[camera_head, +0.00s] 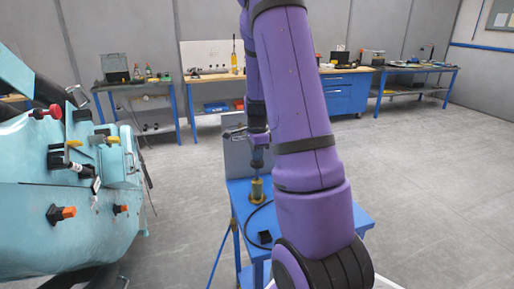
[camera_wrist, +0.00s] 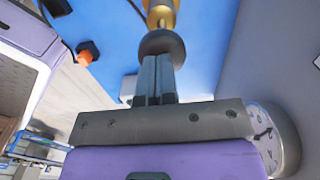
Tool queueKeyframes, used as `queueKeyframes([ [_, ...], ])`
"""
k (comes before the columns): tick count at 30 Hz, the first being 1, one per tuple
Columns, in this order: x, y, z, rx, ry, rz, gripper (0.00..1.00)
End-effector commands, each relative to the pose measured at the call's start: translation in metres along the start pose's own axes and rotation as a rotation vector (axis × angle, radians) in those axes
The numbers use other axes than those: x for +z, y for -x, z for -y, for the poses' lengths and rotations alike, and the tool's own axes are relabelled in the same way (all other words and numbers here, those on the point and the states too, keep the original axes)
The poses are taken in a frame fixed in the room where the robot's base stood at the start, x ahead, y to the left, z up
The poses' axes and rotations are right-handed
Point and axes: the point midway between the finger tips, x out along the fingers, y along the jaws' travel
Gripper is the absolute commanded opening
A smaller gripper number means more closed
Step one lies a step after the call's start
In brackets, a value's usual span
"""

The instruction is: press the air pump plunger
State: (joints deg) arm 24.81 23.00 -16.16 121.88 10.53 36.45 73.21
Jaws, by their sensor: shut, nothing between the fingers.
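The air pump has a brass body (camera_head: 257,188) standing upright on a small blue table (camera_head: 236,190). In the wrist view the pump's dark round plunger knob (camera_wrist: 162,43) lies just beyond my fingertips, with brass parts (camera_wrist: 161,14) behind it. My gripper (camera_wrist: 156,62) is shut and empty, its two fingers side by side and pointing at the knob. The tips overlap the knob's edge in the picture; whether they touch it I cannot tell.
A round gauge (camera_wrist: 270,137) sits on the grey panel beside the pump. A black hose (camera_head: 249,217) curves over the blue table. A turquoise machine with knobs (camera_head: 60,190) stands at the left. Workbenches (camera_head: 345,90) line the back wall; the floor at right is clear.

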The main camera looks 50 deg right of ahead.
Motion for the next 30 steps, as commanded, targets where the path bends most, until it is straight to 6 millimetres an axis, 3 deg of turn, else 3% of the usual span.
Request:
queueKeyframes([
  [12,0.0,-0.004,0.0,0.0,-0.001,0.0,0.0],
  [22,0.0,-0.05,0.0,0.003,-0.001,0.001,0.0],
  [30,0.0,-0.06,-0.001,0.003,0.0,0.0,0.0],
])
